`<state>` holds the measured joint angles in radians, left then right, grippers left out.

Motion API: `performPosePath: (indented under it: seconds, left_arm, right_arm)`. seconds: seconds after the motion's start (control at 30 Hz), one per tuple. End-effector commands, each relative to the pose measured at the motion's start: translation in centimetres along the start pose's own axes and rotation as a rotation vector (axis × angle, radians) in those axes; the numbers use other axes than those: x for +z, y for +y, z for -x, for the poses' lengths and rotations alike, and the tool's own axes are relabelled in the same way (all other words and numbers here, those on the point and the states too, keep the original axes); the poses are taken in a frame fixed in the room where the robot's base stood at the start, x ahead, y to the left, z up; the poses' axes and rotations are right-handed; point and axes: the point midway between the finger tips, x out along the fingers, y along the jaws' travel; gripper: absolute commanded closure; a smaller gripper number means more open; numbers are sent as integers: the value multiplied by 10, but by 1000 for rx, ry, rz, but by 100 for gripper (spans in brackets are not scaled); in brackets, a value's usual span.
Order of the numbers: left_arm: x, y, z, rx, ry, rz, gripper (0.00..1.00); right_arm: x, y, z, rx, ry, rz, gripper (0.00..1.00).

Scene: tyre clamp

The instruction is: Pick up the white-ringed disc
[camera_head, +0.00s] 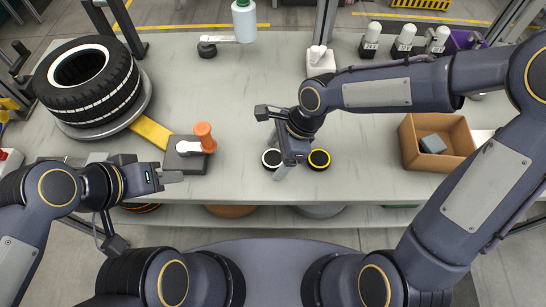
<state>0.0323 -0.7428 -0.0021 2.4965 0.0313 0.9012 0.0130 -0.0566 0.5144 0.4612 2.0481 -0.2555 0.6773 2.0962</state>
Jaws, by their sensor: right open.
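The white-ringed disc (270,158) is a small black disc with a white rim, lying on the grey table near its front edge. A similar yellow-ringed disc (319,160) lies to its right. My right gripper (281,172) points down from above, between the two discs and close to the white-ringed one. It is open, and its body covers the white-ringed disc's right side. Whether a finger touches the disc is hard to tell. My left gripper (173,177) is over the front left of the table, well away from the discs. Its fingers look close together, and their gap is unclear.
A tyre (88,97) sits on a round stand at the left. A dark clamp block with an orange knob (204,135) is left of the discs. A cardboard box (410,143) holding a grey block stands right. Bottles (370,40) stand at the back. The table's middle is mostly clear.

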Motion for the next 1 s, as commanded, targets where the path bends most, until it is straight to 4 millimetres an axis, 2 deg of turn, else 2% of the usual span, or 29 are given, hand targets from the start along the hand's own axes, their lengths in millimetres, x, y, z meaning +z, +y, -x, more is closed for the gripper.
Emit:
performPosePath:
  seconds: [0.07,0.4,0.77,0.87,1.0]
  left_arm:
    - [0,0,0,0,0,0,64]
    - [0,0,0,0,0,0,64]
    - [0,0,0,0,0,0,64]
    - [0,0,1,0,0,0,64]
    - [-1,1,2,0,0,0,64]
  right_arm:
    - [0,0,0,0,0,0,27]
    - [0,0,0,0,0,0,71]
    - [2,0,5,-2,0,0,73]
    - [5,-1,12,-3,1,-1,73]
    - [13,0,33,-6,0,1,73]
